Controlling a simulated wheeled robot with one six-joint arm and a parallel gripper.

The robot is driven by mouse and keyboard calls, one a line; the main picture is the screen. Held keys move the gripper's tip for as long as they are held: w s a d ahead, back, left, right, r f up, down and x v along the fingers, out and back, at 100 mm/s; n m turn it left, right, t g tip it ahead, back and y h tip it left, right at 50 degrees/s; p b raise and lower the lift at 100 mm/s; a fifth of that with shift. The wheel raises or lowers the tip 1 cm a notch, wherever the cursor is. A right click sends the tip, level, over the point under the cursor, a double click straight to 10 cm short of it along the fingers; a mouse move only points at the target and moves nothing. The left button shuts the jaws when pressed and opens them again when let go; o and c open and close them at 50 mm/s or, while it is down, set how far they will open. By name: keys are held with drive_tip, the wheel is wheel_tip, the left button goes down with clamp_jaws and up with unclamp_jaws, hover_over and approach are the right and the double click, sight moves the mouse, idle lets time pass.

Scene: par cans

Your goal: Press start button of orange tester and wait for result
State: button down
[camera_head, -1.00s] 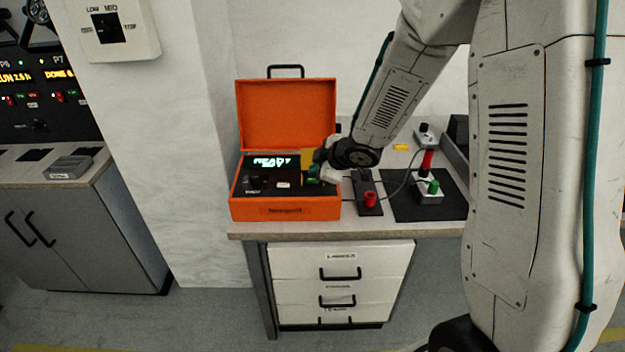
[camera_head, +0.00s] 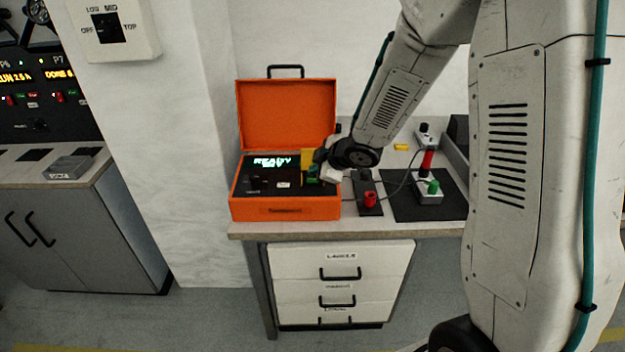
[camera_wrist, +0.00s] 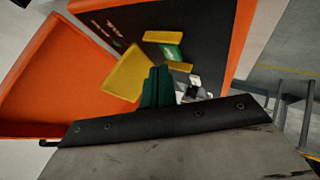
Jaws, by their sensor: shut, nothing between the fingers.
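The orange tester (camera_head: 286,208) is an open case on the bench, with its lid raised at the back. Its dark panel shows a lit display (camera_head: 272,161) whose top line reads "READY". My gripper (camera_head: 313,175) is at the right part of the panel, shut and empty. In the wrist view the gripper's green fingertips (camera_wrist: 158,85) are together, over or close to the panel.
Right of the tester, a dark block with a red knob (camera_head: 370,199) and a black mat (camera_head: 400,208) with a red and green fixture (camera_head: 428,190) stand on the bench. A cable runs between them. Drawers (camera_head: 341,262) are below.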

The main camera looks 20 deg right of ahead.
drive_tip(key=shift+f, duration=0.1)
drive_tip(key=shift+f, duration=0.35)
drive_tip(key=shift+f, duration=0.35)
idle(0.8)
idle(0.3)
drive_tip(key=shift+r, duration=0.8)
drive_tip(key=shift+r, duration=0.1)
drive_tip(key=shift+r, duration=2.4)
